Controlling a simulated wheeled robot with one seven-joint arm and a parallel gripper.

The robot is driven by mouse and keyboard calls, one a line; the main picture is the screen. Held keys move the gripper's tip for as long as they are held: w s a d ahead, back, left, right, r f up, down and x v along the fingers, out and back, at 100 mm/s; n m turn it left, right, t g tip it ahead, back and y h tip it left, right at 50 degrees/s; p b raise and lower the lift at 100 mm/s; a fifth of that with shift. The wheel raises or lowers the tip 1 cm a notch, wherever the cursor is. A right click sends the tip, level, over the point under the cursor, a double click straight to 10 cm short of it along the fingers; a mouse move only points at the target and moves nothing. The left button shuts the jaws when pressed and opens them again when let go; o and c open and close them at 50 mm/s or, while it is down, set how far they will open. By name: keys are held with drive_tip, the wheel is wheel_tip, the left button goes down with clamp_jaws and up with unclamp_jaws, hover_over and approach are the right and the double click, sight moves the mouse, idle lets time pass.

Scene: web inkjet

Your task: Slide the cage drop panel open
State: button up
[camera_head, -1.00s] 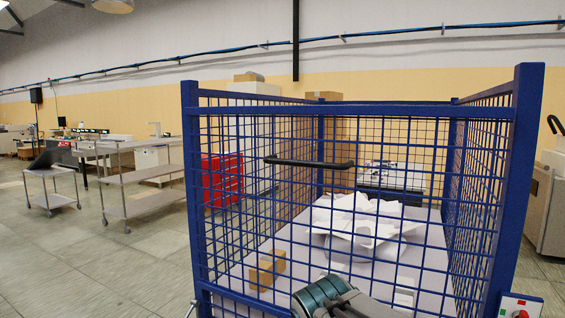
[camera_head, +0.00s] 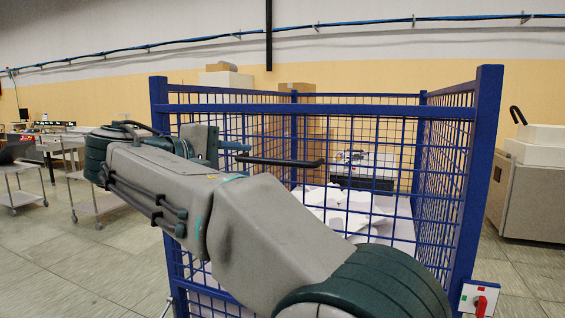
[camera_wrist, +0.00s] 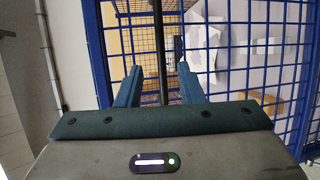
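The cage drop panel (camera_head: 395,187) is the blue wire-mesh front, upright below a blue top rail. A black bar handle (camera_head: 290,162) runs across its upper part. My gripper (camera_head: 241,150) is at the handle's left end, at nearly the same height in the picture. In the wrist view, my gripper (camera_wrist: 160,68) has its two blue fingers spread, one on each side of the black handle (camera_wrist: 158,40). A gap shows between the bar and each finger. My arm hides much of the panel's left and lower parts.
White paper scraps (camera_head: 345,205) lie inside the cage. A switch box with a red knob (camera_head: 480,298) is at its lower right. A beige cabinet (camera_head: 530,200) stands at the right. Metal carts (camera_head: 90,195) stand at the left, with open floor in front.

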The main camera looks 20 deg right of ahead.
sight(274, 163)
drive_tip(key=p+x, duration=0.1)
drive_tip(key=x, duration=1.1)
drive_tip(key=shift+f, duration=0.15)
